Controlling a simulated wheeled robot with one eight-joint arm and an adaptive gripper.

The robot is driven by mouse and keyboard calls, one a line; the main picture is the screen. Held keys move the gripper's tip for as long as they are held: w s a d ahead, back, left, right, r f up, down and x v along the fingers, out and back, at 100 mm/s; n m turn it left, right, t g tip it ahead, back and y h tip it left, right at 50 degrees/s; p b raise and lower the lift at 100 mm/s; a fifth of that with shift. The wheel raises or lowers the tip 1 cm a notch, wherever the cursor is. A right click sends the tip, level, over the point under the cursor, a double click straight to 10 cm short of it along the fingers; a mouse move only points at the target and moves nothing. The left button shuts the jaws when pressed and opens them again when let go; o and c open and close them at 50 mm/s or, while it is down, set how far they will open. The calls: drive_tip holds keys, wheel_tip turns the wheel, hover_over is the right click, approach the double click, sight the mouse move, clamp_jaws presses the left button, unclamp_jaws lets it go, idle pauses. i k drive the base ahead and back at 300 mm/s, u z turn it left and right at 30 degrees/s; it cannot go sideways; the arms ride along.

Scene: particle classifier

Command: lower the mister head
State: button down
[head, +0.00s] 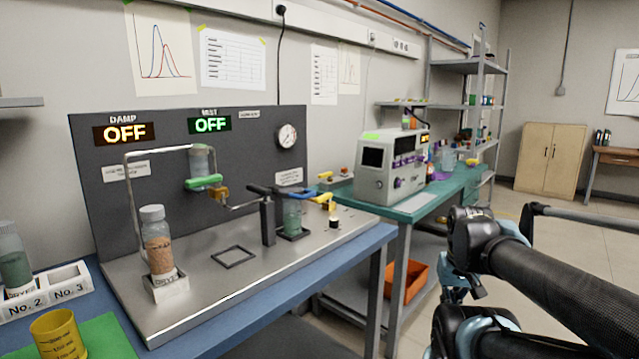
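What looks like the mister head is a clear cylinder (200,160) with a green handle (203,181), held up on a bent metal frame (127,190) in front of the dark panel (90,150). A brass-coloured fitting (218,193) sits beside the handle, with a thin rod running right to a grey post (267,220). The mister head is raised above the metal bench plate (210,290). The MIST sign (210,125) and the DAMP sign (124,133) both read OFF. My dark arm shows at the lower right, well away from the bench; I cannot make out my gripper.
A capped bottle of brownish grains (157,240) stands in a white holder at the plate's left. A square outline (233,257) on the plate is empty. A greenish jar (292,217) stands right of the post. A yellow cup (58,335) is at the lower left.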

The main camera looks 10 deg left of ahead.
sight(298, 193)
drive_tip(key=z, duration=0.25)
drive_tip(key=k, duration=1.45)
drive_tip(key=u, duration=0.4)
drive_tip(key=i, duration=1)
drive_tip(key=u, duration=0.05)
